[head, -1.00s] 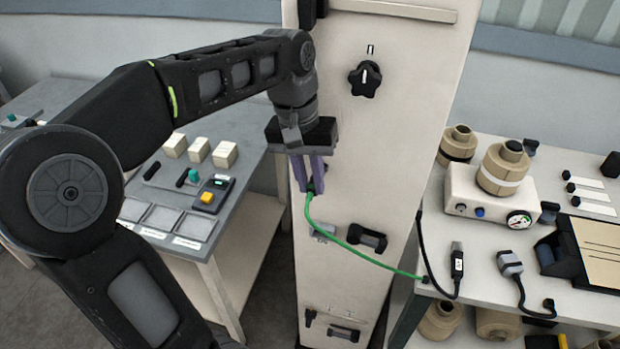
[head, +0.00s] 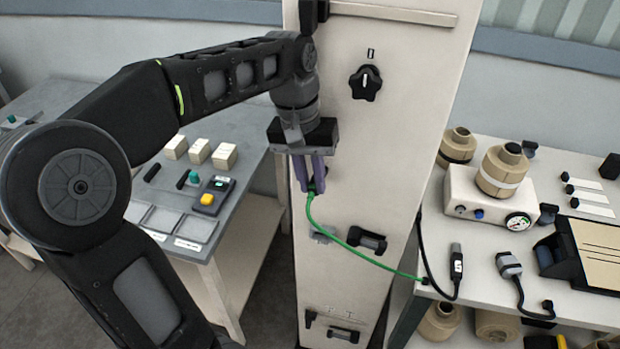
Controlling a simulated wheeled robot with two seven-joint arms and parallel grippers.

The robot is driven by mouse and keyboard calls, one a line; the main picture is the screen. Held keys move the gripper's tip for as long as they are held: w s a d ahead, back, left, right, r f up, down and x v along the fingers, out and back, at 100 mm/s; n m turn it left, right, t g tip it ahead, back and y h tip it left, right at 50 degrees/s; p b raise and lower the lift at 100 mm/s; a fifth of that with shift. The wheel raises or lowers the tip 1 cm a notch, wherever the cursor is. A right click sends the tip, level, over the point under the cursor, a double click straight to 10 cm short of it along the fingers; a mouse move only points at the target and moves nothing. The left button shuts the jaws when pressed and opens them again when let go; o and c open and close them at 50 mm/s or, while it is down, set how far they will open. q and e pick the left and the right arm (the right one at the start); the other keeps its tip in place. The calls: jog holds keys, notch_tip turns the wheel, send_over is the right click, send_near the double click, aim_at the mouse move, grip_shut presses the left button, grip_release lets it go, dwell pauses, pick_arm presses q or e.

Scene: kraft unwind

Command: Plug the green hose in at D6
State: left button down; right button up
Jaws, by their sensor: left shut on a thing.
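The green hose (head: 352,250) runs from the front edge of the right table up to my left gripper (head: 310,184). My left gripper points down and is shut on the hose's upper end, in front of the left part of the cream cabinet face (head: 385,150). The fingers hide most of the hose end and the panel behind it. I cannot tell whether the hose end touches the panel. No D6 label can be read. My right gripper is not in view.
The cabinet has a black knob (head: 366,83) and a dark handle (head: 367,239). The right table (head: 470,270) holds a gauge box (head: 490,203), a black cable plug (head: 456,262) and a grey connector (head: 509,264). The left table (head: 130,190) holds small blocks and a yellow-button device (head: 212,195).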

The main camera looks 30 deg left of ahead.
pick_arm(q)
jog(key=c, duration=1.3)
grip_release()
jog(key=shift+w+d+r, duration=0.1)
jog(key=shift+w+r, duration=0.05)
jog(key=shift+r, duration=0.05)
jog(key=shift+o, duration=0.2)
